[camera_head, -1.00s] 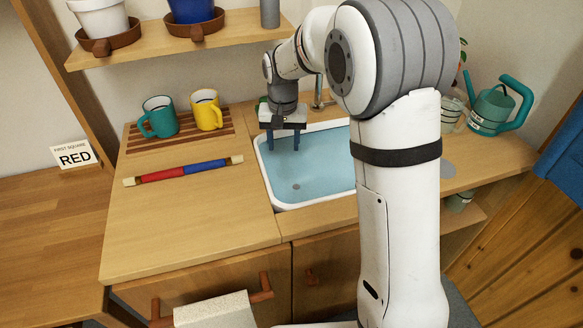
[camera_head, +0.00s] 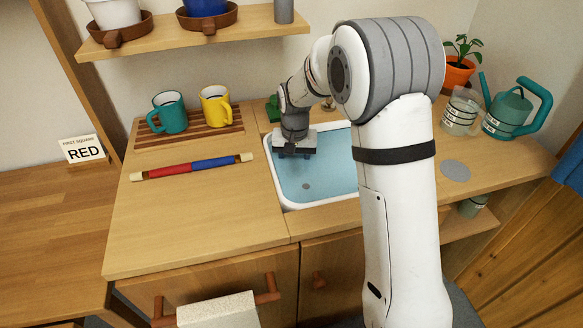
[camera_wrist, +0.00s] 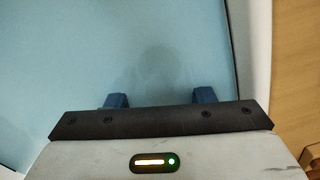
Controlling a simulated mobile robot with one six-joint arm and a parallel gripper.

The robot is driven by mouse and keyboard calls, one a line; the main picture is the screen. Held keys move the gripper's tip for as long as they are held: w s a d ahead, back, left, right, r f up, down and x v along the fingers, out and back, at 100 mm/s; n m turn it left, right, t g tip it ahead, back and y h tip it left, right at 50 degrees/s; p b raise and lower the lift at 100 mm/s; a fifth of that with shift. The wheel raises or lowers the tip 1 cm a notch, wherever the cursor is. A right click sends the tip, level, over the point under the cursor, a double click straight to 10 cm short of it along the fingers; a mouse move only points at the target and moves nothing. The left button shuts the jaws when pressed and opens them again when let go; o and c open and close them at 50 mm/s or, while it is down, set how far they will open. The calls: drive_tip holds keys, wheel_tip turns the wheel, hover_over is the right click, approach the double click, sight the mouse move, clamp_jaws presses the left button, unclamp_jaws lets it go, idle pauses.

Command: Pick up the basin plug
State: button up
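My gripper (camera_head: 295,156) is over the far part of the blue-filled sink basin (camera_head: 280,193), pointing down. In the wrist view my gripper (camera_wrist: 160,97) shows two blue fingers held apart with nothing visible between them. Only short lengths of the fingers show; I cannot tell whether their tips are in the water. A small dark grey round spot (camera_head: 306,186) lies in the near part of the basin; I cannot tell whether it is the basin plug or the drain. The wrist view has only a faint darker patch ahead of the fingers, too vague to name.
A grey disc (camera_head: 455,170) lies on the right counter. The basin's white rim (camera_wrist: 250,60) runs close on the right in the wrist view. A teal mug (camera_head: 171,113), yellow mug (camera_head: 216,107) and red-blue rod (camera_head: 190,167) are left. A teal watering can (camera_head: 508,112) stands right.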

clamp_jaws()
idle(0.3)
